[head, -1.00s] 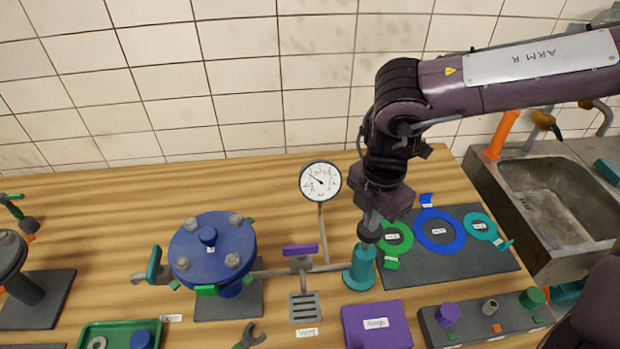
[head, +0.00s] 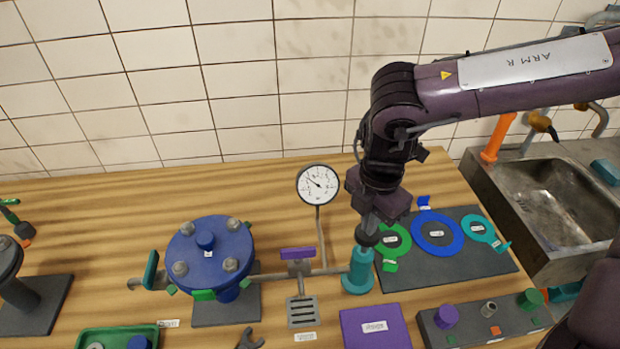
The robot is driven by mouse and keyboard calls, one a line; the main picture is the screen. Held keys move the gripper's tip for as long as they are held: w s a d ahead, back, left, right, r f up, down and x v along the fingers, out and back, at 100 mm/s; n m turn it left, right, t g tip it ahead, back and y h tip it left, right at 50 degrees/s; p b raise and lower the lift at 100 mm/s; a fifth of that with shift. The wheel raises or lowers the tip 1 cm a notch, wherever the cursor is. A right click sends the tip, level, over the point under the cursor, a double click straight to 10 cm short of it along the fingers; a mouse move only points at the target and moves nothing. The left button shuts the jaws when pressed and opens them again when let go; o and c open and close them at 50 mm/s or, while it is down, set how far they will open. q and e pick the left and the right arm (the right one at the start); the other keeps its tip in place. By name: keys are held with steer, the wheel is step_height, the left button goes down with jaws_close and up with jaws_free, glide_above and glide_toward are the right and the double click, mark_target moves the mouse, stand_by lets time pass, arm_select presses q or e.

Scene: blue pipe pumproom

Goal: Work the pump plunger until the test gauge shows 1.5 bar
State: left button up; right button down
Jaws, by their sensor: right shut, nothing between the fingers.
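The teal pump (head: 359,272) stands upright on the bench, joined by a grey pipe to the blue flanged vessel. Its dark plunger knob (head: 367,237) sits low, close above the pump body. My right gripper (head: 369,222) is shut and empty, pointing down just over the knob; it looks to be touching it, though the contact is partly hidden. The round white test gauge (head: 318,185) stands on a thin stem behind the pipe. Its needle points to the upper left; the numbers are too small to read. My left gripper is not in view.
The blue flanged vessel (head: 210,256) and a purple-handled valve (head: 298,254) above a drain grate (head: 302,312) stand left of the pump. A purple block (head: 375,328) lies in front. A dark mat (head: 464,264) with coloured rings and a sink (head: 552,205) are right.

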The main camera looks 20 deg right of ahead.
steer(key=shift+f+b, duration=1.15)
steer(key=shift+b, duration=0.05)
stand_by(2.0)
steer(key=shift+r, duration=0.1)
steer(key=shift+r+p, duration=2.3)
steer(key=shift+r, duration=1.7)
